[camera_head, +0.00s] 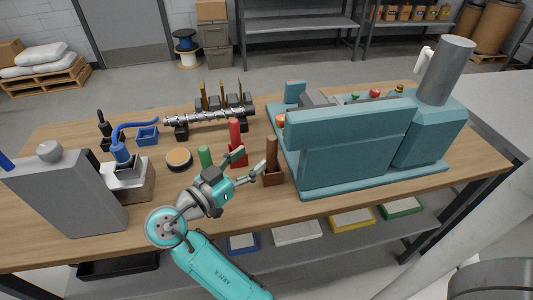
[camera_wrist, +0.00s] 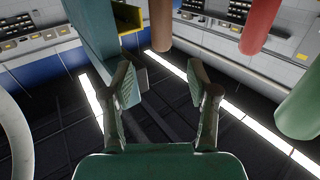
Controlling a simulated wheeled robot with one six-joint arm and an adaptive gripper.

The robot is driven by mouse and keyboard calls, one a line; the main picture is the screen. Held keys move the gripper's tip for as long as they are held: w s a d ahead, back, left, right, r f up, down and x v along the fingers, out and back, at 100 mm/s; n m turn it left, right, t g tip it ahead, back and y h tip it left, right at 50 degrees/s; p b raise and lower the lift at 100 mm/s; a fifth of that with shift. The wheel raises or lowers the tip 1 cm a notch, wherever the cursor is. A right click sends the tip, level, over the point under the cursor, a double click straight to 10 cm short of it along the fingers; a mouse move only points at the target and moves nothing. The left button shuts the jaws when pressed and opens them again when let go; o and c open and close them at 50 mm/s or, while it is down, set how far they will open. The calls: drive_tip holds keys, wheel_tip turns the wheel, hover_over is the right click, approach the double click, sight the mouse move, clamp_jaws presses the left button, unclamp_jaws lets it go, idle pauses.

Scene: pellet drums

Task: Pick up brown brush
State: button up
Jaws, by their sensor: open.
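The brown brush (camera_head: 271,152) stands upright in the head view, its handle up and a wider brown block (camera_head: 272,178) at its foot, on the wooden table in front of the teal machine. My gripper (camera_head: 251,164) is open just left of the brush, its fingers pointing toward it. In the wrist view the brown handle (camera_wrist: 160,24) shows at the top, beyond and roughly centred between the two spread fingers of my gripper (camera_wrist: 161,78). Nothing is held between the fingers. From these views I cannot tell the exact gap to the brush.
A red brush (camera_head: 235,135) and a green brush (camera_head: 204,156) stand left of the brown one, close to my gripper. The teal machine (camera_head: 350,150) rises close on the right. A round tin (camera_head: 179,159) and a metal screw shaft (camera_head: 208,119) lie farther left and back.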

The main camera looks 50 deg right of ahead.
sight(268, 144)
drive_tip(key=d, duration=0.9)
drive_tip(key=shift+w+d+f, duration=0.1)
drive_tip(key=shift+w+d, duration=0.05)
drive_tip(key=shift+w, duration=0.15)
clamp_jaws()
